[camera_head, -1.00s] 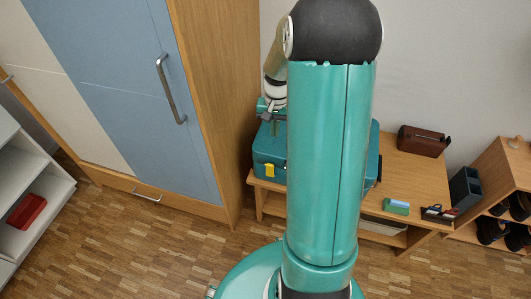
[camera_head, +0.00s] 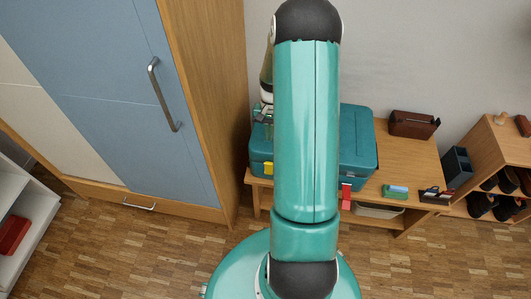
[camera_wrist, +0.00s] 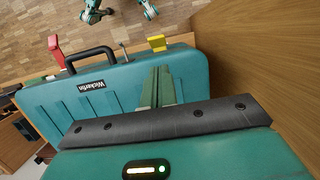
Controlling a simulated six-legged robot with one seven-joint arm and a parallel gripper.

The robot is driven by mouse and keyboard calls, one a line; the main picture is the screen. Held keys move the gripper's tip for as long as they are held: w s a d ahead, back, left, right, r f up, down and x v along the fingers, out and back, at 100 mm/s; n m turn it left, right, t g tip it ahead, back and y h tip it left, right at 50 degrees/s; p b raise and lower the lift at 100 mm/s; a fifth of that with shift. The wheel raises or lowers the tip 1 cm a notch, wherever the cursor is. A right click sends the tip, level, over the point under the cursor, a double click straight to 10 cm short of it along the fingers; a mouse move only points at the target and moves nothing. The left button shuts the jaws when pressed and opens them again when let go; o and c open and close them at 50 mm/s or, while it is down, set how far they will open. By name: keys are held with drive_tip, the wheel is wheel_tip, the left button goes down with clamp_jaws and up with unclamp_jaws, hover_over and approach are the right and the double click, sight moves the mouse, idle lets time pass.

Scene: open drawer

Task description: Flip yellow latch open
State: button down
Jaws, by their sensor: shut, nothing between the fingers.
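A teal case (camera_head: 357,150) with a dark handle lies on a wooden bench. Its yellow latch (camera_head: 268,168) is on the front edge, left of my arm; in the wrist view the yellow latch (camera_wrist: 157,43) sits close against the case edge. A red latch (camera_head: 346,196) is on the same edge, and in the wrist view it (camera_wrist: 55,47) sticks out further. My gripper (camera_wrist: 160,70) is shut and empty over the case lid, its tips pointing toward the yellow latch and apart from it in the picture. In the head view my arm hides the case's middle.
A tall wardrobe (camera_head: 222,110) stands close on the left of the bench (camera_head: 405,165). A brown box (camera_head: 413,124), a green-blue item (camera_head: 395,191) and a dark tray (camera_head: 436,196) lie on the bench to the right. A shoe rack (camera_head: 495,150) is further right.

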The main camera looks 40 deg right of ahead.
sight(268, 155)
drive_tip(key=shift+s+f, duration=0.2)
drive_tip(key=shift+f, duration=0.15)
drive_tip(key=x, duration=0.9)
drive_tip(key=shift+f, duration=0.1)
drive_tip(key=shift+a, duration=0.2)
